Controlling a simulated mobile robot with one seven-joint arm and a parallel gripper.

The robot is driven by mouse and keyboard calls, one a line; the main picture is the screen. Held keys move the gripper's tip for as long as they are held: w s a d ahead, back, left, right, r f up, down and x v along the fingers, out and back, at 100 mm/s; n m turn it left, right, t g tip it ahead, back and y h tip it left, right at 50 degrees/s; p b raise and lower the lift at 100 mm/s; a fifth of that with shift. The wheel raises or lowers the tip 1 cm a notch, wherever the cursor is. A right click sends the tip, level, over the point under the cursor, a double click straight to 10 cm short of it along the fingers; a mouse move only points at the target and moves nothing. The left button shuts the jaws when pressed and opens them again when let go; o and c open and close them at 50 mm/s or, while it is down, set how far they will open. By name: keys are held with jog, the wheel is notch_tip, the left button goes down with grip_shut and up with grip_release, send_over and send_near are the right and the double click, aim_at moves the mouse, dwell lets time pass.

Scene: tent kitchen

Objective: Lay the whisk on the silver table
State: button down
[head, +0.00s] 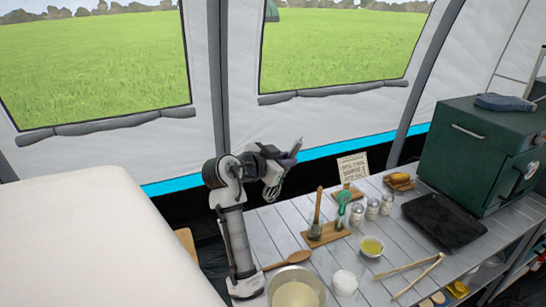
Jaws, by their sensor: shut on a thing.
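My gripper (278,166) is shut on the whisk (272,191) and holds it in the air, above and beyond the far left part of the silver table. The whisk's wire loops hang below the gripper; much of its handle is hidden by the jaws. The silver table (270,231) is a slatted grey surface running across the lower right of the head view. The whisk is apart from the table top.
A steel bowl (297,272), wooden spoon (288,260), small yellow bowl (371,246), shakers (372,209), wooden board (326,236), black tray (444,221) and green oven (477,157) crowd the table. Its back left is bare. A white block-like surface (80,240) stands at left.

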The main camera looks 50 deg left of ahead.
notch_tip(320, 180, down, 20)
jog(key=b, duration=0.6)
jog(key=shift+b, duration=0.4)
